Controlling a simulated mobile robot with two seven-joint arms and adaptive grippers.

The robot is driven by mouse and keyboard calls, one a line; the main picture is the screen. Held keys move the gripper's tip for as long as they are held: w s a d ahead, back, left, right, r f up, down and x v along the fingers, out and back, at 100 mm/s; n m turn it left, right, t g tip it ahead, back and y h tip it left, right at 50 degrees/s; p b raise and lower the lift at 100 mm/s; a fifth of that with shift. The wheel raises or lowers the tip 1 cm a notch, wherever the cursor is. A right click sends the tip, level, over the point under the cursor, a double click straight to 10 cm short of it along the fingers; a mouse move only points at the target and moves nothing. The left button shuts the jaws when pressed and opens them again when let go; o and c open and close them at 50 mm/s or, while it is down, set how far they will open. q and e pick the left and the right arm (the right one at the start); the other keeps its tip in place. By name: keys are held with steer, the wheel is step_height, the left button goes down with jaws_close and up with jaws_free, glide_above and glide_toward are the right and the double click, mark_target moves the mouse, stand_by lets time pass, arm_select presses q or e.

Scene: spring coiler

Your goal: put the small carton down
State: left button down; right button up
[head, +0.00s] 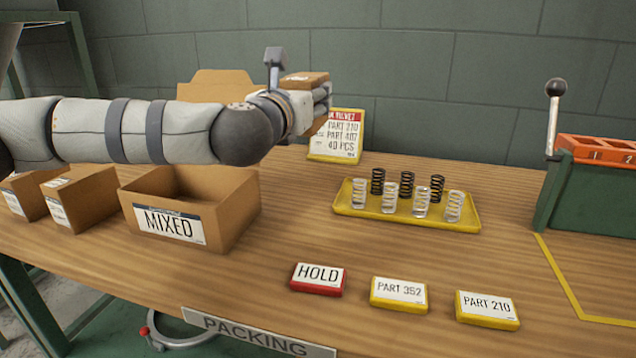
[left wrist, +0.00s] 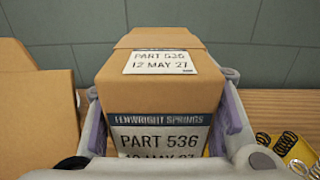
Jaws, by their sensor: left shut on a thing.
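The small carton (left wrist: 160,85) is brown, with white labels reading PART 536 and 12 MAY 27. In the left wrist view it sits between the two fingers of my left gripper (head: 318,98), which is shut on it. In the head view the carton's top (head: 304,79) shows above the gripper, and the fingers hide much of the rest. The carton appears to be held above the back of the wooden table (head: 300,200), in front of the grey wall. My right gripper is not in view.
An open MIXED box (head: 230,217) and smaller boxes (head: 85,195) stand at left. A yellow tray (head: 345,209) holds several springs. A yellow-framed sign (head: 343,135) stands behind. HOLD (head: 318,279), PART 352 (head: 399,293) and PART 210 (head: 487,308) plaques lie in front. A green lever machine (head: 595,205) stands right.

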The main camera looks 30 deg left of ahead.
arm_select(q)
step_height(320, 180, down, 14)
steer(key=shift+f+b, duration=0.15)
steer(key=shift+b, duration=0.8)
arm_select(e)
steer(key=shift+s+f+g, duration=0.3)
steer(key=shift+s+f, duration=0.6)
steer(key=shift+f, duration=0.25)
arm_select(q)
steer(key=shift+f, duration=0.15)
steer(key=c, duration=0.8)
jaws_free()
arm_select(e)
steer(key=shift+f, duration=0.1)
arm_select(q)
steer(key=shift+o, duration=0.2)
